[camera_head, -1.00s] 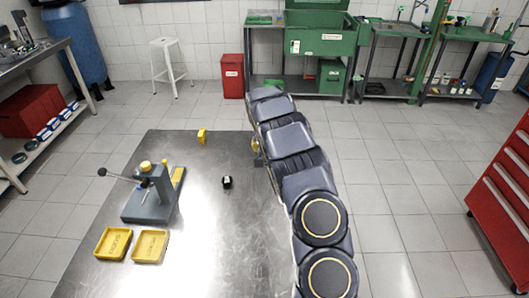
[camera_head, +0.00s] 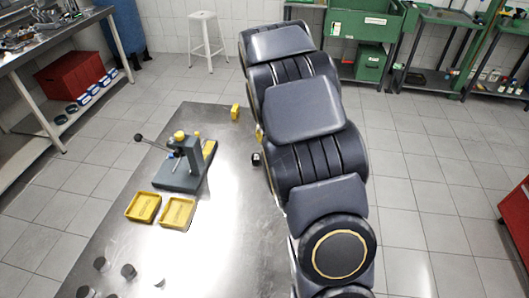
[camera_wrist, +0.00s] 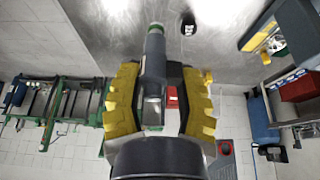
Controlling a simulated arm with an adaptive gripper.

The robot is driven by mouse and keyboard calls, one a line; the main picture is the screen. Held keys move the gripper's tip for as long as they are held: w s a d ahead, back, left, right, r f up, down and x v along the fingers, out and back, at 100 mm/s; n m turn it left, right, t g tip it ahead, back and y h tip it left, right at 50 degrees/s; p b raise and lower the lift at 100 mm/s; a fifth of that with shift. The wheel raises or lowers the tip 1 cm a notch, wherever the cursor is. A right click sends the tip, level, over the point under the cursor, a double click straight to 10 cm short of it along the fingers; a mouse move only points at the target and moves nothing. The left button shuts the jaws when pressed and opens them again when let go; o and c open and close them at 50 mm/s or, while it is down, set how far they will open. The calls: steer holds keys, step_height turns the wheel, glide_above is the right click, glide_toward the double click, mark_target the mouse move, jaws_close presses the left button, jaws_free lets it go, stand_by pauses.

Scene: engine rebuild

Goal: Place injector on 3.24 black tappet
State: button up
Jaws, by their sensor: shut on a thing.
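In the wrist view, my gripper (camera_wrist: 156,98) has its yellow-padded fingers shut on the injector (camera_wrist: 154,58), a grey stepped cylinder. The injector's narrow end extends toward the top of the picture. A small black piece with a white mark (camera_wrist: 188,26) lies on the metal table to the right of that end, apart from it; it also shows in the head view (camera_head: 256,159) beside my arm. It may be the black tappet, but its marking is unreadable. My arm hides the gripper and injector in the head view.
The metal table (camera_head: 225,215) carries a grey lever press (camera_head: 184,168), two yellow trays (camera_head: 143,207) (camera_head: 178,213) and a yellow block (camera_head: 235,113). Several dark cylinders (camera_head: 128,271) stand at its front left. The middle of the table is clear.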

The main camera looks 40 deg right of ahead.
steer(key=shift+w+a+r+n, duration=0.15)
steer(key=shift+a+r, duration=0.05)
steer(key=shift+a, duration=0.3)
steer(key=shift+w+a+r+n, duration=0.15)
steer(key=shift+a, duration=0.35)
glide_above(257, 155)
step_height(257, 155, down, 9)
steer(key=shift+a+f, duration=0.1)
steer(key=shift+f, duration=0.1)
steer(key=shift+w+f, duration=0.1)
steer(key=shift+f, duration=1.6)
steer(key=shift+f, duration=0.1)
